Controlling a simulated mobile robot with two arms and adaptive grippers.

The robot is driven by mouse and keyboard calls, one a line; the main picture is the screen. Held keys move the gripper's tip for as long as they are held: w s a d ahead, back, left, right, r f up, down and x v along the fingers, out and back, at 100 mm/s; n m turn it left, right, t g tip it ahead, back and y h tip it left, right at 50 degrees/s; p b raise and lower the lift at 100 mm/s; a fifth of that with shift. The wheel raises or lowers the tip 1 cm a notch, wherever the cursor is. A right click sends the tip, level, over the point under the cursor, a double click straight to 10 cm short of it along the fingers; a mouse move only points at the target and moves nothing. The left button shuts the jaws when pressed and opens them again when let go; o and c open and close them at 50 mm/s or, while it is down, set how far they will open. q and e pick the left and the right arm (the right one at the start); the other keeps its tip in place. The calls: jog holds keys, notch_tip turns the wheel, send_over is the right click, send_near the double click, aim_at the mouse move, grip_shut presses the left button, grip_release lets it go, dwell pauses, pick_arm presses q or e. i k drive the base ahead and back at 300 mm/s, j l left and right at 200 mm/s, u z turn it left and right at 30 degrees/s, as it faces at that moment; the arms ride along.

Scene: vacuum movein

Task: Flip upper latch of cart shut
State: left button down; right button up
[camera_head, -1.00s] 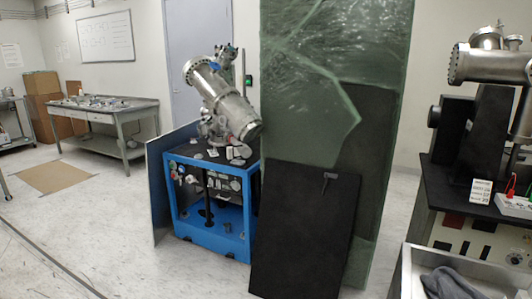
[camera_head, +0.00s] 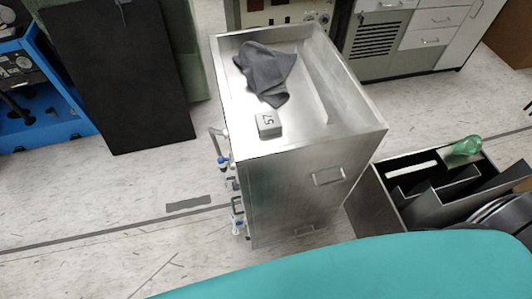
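A stainless steel cart (camera_head: 285,195) stands in the middle of the head view, seen from above. A dark grey cloth (camera_head: 268,72) and a small block marked 57 (camera_head: 268,124) lie on its top tray. Several small fittings with blue parts, possibly latches (camera_head: 224,163), run down its left edge. I cannot tell from here whether the upper one is open or shut. Handles (camera_head: 328,176) show on the cart's front face. Neither of my grippers is in view.
A dark panel (camera_head: 118,75) and a blue frame (camera_head: 38,100) stand at the left. An open bin (camera_head: 385,200) with dark parts and a green item (camera_head: 467,146) sits right of the cart.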

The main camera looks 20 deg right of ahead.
aim_at(221, 161)
jog(key=j+z, duration=0.2)
jog(key=z, duration=0.5)
jog(key=j+z, duration=0.15)
jog(key=j, duration=0.3)
jog(key=k+j+z, duration=0.2)
jog(key=j, duration=0.2)
jog(key=j+z, duration=0.15)
jog(key=j, duration=0.25)
jog(key=k+j+z, duration=0.15)
jog(key=j, duration=0.25)
jog(key=k+j, duration=0.1)
jog(key=j, duration=0.2)
jog(key=k+j, duration=0.1)
jog(key=j, duration=0.25)
jog(key=k+j, duration=0.15)
jog(key=j, duration=0.15)
